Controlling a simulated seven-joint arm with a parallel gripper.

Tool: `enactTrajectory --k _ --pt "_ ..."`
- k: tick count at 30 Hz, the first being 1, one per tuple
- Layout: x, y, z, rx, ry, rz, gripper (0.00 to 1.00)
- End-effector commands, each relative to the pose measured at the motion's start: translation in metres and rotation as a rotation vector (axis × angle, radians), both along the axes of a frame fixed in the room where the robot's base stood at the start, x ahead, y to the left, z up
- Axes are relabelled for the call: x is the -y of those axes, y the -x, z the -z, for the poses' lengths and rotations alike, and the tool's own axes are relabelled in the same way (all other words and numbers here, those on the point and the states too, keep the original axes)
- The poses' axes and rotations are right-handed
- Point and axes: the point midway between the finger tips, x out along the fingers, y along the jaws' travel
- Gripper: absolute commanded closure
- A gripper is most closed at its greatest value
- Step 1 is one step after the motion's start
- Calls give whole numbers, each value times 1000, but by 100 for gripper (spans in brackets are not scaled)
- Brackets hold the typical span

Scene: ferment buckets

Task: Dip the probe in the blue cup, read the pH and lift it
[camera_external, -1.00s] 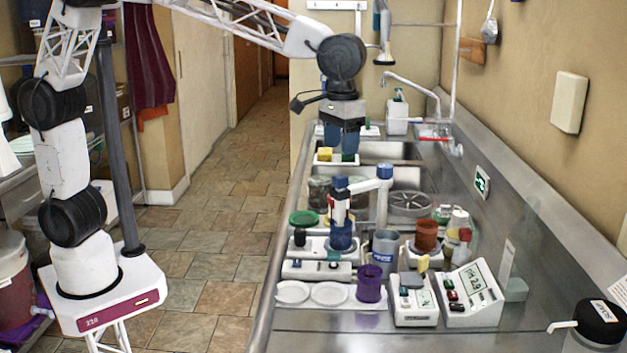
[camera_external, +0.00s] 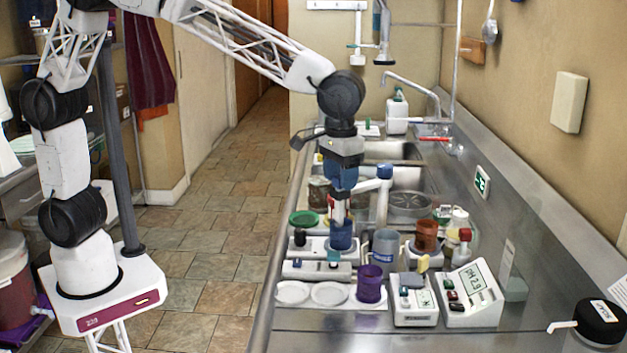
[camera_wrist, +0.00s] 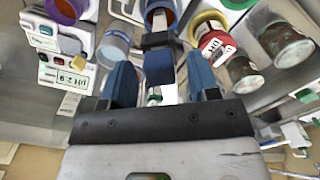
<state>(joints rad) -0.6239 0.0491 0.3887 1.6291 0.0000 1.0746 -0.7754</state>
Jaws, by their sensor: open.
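The blue cup (camera_external: 341,236) stands upright on a white stand on the steel counter. The probe (camera_external: 338,213), white with a blue head, stands upright with its lower end inside the cup's rim. In the wrist view the probe (camera_wrist: 159,68) lies between my two blue fingers, and the cup (camera_wrist: 152,18) is beyond it. My gripper (camera_external: 342,180) points down around the probe's head, open, with gaps on both sides in the wrist view (camera_wrist: 163,80). The pH meter (camera_external: 470,292) shows about 2.9. The probe's tip is hidden in the cup.
A holder arm with a blue cap (camera_external: 384,172) stands just right of my gripper. A grey cup (camera_external: 384,247), a purple cup (camera_external: 370,284) and a red-brown cup (camera_external: 427,236) stand close by. A green lid (camera_external: 304,218) lies to the left.

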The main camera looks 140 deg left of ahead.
Motion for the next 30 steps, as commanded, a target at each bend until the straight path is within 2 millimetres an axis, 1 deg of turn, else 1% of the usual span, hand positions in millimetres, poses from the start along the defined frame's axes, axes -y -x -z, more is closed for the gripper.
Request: enactTrajectory --k 8,11,19,23,25,28,30 --pt "0 0 1 0 0 0 45" --pt "0 0 1 0 0 0 58" --pt "0 0 1 0 0 0 100" --pt "0 0 1 0 0 0 100" --pt "0 0 -3 1 -1 0 100" --pt "0 0 -16 2 -2 0 100" --pt "0 0 -30 2 -2 0 100"
